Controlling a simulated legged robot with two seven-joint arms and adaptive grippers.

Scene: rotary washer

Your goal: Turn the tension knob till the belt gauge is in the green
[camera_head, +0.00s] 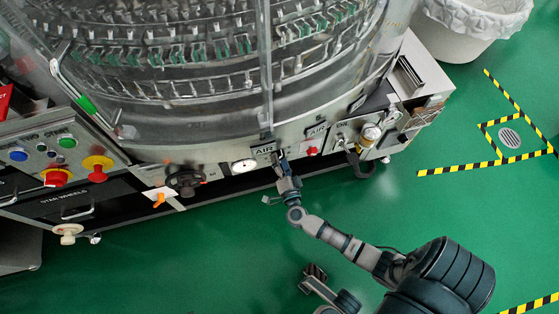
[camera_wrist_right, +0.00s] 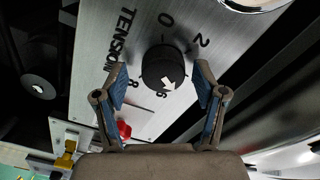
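The tension knob (camera_wrist_right: 164,66) is black and round, with a white arrow near the 6. It sits on a metal panel printed TENSION with numbers around it. My right gripper (camera_head: 280,161) is at the machine's front panel and hides the knob in the head view. In the wrist view its two fingers stand open on either side of the knob, with gaps visible. A round white-faced gauge (camera_head: 243,166) is left of the gripper in the head view; its needle is too small to read.
A red button (camera_head: 312,151) is right of the gripper and also shows in the wrist view (camera_wrist_right: 124,130). A black handwheel (camera_head: 185,179) sits to the left. A pressure regulator (camera_head: 370,133) and a white bin (camera_head: 458,32) are at the right. Green floor is clear in front.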

